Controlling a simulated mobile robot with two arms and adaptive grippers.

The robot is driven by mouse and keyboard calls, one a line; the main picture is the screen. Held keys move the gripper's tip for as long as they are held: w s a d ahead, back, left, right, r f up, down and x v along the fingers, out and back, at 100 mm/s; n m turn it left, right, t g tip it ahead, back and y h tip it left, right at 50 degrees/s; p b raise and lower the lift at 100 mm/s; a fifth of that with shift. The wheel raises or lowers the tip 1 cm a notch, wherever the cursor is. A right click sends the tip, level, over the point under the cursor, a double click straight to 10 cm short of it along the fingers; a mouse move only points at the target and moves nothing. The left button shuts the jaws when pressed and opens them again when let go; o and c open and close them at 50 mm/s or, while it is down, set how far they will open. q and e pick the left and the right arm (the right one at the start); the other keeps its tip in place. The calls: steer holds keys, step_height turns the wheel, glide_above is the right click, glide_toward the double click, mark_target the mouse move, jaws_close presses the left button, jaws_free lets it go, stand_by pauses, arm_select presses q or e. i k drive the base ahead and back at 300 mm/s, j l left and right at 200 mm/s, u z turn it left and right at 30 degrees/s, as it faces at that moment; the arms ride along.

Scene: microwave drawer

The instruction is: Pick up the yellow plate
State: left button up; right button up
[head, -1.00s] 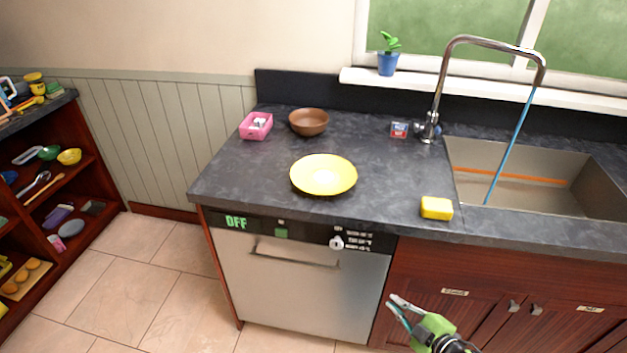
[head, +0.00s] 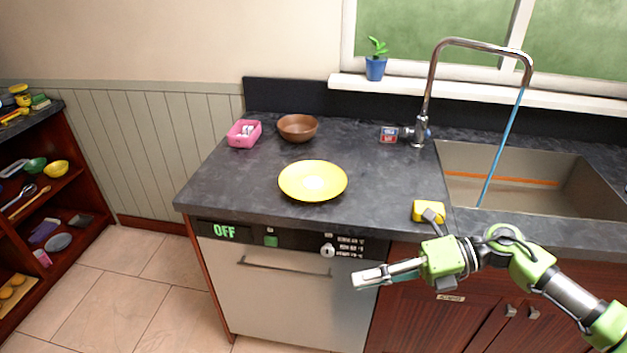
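The yellow plate (head: 313,181) lies flat on the dark grey countertop, near its front edge above the dishwasher. My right gripper (head: 368,279) is in front of the counter, below and to the right of the plate and apart from it. Its fingers point left and are seen from the side, overlapping, so their opening is unclear. Nothing shows held in it. My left gripper is not in view.
A brown bowl (head: 297,127) and a pink container (head: 244,133) stand behind the plate. The sink (head: 535,180) and tall faucet (head: 428,95) are further right.

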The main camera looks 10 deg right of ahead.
mark_target(334, 179)
steer(key=i+l, duration=0.25)
steer(key=i, duration=0.2)
steer(key=i+l, duration=0.25)
steer(key=i, duration=0.2)
steer(key=i+l, duration=0.2)
steer(key=i, duration=0.25)
